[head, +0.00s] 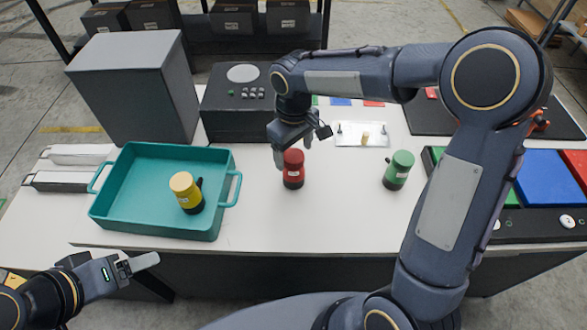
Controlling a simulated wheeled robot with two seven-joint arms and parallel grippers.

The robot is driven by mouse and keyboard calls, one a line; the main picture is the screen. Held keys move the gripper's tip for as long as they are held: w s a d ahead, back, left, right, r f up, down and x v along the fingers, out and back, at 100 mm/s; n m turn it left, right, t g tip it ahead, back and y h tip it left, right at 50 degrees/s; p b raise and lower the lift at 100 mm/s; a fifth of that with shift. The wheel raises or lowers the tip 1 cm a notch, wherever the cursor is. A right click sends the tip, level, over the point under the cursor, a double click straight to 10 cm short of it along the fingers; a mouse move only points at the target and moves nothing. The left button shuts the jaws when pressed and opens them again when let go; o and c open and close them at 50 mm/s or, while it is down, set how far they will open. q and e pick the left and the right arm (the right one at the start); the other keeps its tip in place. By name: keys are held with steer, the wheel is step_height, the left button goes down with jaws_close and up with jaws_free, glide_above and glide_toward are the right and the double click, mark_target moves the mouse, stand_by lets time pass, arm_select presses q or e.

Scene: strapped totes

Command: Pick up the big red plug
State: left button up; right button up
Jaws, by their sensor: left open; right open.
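The big red plug (293,174) stands upright on the white table, in the middle of the head view. It has a red body with a pale label and a dark base. My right gripper (292,157) is open just above and behind it, with fingers pointing down near its top. Whether they touch the plug I cannot tell. My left gripper (142,265) is open and empty at the lower left, in front of the table edge and well away from the plug.
A yellow plug (184,193) stands in a teal tray (150,229) on the left. A green plug (398,170) stands to the right. A black box (230,125) and a grey box (135,85) are behind. The table (310,225) is clear in front of the red plug.

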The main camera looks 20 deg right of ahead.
step_height(320, 180, down, 4)
steer(key=shift+a+r, duration=0.1)
steer(key=shift+r, duration=0.1)
steer(key=c, duration=1.2)
steer(key=shift+r, duration=0.15)
steer(key=shift+c, duration=0.2)
